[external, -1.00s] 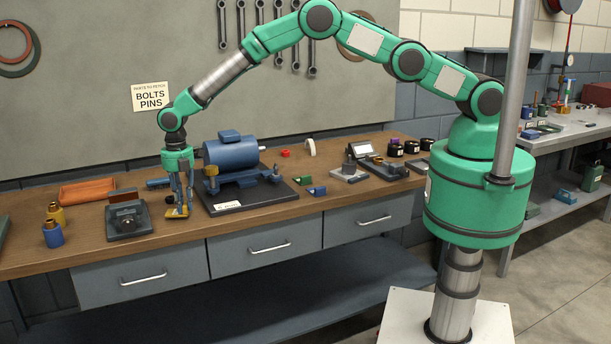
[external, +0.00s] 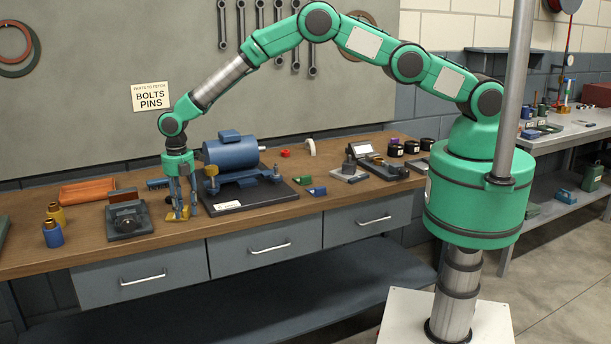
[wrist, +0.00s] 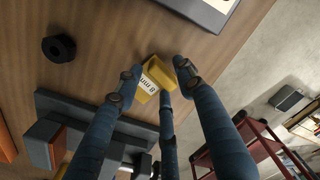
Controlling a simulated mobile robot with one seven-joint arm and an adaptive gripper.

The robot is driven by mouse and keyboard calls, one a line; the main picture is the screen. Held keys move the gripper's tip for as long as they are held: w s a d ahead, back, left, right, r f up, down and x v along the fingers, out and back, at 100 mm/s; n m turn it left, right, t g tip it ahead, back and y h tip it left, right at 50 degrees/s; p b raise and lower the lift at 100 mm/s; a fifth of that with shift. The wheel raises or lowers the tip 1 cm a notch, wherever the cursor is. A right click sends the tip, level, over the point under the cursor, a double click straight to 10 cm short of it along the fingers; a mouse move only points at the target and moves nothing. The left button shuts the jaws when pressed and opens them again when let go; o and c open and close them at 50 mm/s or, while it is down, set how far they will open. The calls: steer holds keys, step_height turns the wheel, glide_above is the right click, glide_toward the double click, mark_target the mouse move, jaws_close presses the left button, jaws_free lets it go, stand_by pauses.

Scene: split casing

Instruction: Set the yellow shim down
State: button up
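The yellow shim (external: 178,215) lies on the wooden bench near its front edge, between the dark block fixture and the blue motor. In the wrist view the shim (wrist: 158,76) shows a white label reading "8 mm". My gripper (external: 181,209) is low over the bench with its fingers around the shim.
The blue motor (external: 230,152) on its dark baseplate stands close to the right. The dark block fixture (external: 128,220) is close to the left. A black nut (wrist: 58,48) lies on the bench in the wrist view. An orange tray (external: 87,191) sits farther back.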

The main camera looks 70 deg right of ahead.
steer(key=shift+r, duration=0.15)
step_height(320, 180, up, 12)
stand_by(0.7)
steer(key=shift+r, duration=0.1)
stand_by(0.7)
